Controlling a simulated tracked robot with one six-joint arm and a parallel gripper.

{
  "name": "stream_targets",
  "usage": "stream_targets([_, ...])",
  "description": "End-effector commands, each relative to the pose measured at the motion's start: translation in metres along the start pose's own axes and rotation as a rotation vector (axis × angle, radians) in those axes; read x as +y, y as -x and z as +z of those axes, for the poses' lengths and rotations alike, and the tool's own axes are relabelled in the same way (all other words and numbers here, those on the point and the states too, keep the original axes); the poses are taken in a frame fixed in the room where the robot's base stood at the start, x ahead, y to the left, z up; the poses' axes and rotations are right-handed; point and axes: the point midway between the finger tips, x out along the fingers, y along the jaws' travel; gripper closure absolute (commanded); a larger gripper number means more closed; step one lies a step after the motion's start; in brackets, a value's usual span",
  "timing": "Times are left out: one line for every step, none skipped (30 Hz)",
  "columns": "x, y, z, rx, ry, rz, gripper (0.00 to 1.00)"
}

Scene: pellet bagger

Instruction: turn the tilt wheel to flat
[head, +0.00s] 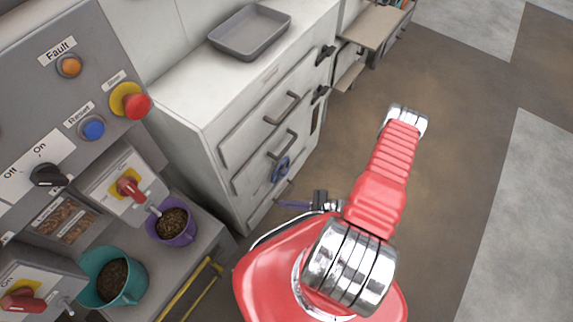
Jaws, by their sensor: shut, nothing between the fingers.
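A small blue wheel (281,169), the only wheel I see, is on the front of the white cabinet, below the drawer handles. I take it for the tilt wheel. Its face is seen at a steep angle, so I cannot read any flat mark or its setting. My gripper (287,204) shows just below the wheel in the picture, pointing left, with thin fingers closed and nothing held. It looks apart from the wheel. Its rear part is hidden behind my red arm.
A grey tray (249,32) lies on the white cabinet (225,85). At left, a control panel carries a red stop button (137,105), a blue reset button (93,127) and a black switch (48,175). Purple (177,238) and teal (128,291) cups hold dark pellets. Floor at right is clear.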

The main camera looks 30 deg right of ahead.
Motion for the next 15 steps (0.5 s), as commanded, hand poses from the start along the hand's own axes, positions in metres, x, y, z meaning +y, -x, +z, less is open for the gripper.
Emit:
stream_targets([-0.008,0.003,0.009,-0.012,0.005,0.041,1.00])
stream_targets([-0.011,0.004,0.014,-0.019,0.003,0.066,1.00])
stream_targets([-0.014,0.006,0.020,-0.027,0.003,0.100,1.00])
stream_targets([-0.017,0.008,0.025,-0.032,0.004,0.125,1.00])
stream_targets([-0.020,0.010,0.030,-0.037,0.005,0.150,1.00])
stream_targets([-0.024,0.012,0.037,-0.042,0.008,0.183,1.00])
stream_targets([-0.026,0.013,0.042,-0.046,0.009,0.208,1.00])
stream_targets([-0.029,0.015,0.046,-0.049,0.012,0.232,1.00])
stream_targets([-0.033,0.017,0.053,-0.052,0.016,0.263,1.00])
stream_targets([-0.036,0.019,0.058,-0.053,0.021,0.288,1.00])
stream_targets([-0.038,0.021,0.062,-0.054,0.023,0.312,1.00])
stream_targets([-0.042,0.023,0.068,-0.055,0.030,0.343,1.00])
stream_targets([-0.045,0.025,0.073,-0.055,0.035,0.367,1.00])
stream_targets([-0.048,0.026,0.078,-0.055,0.040,0.390,1.00])
stream_targets([-0.051,0.029,0.084,-0.053,0.047,0.421,1.00])
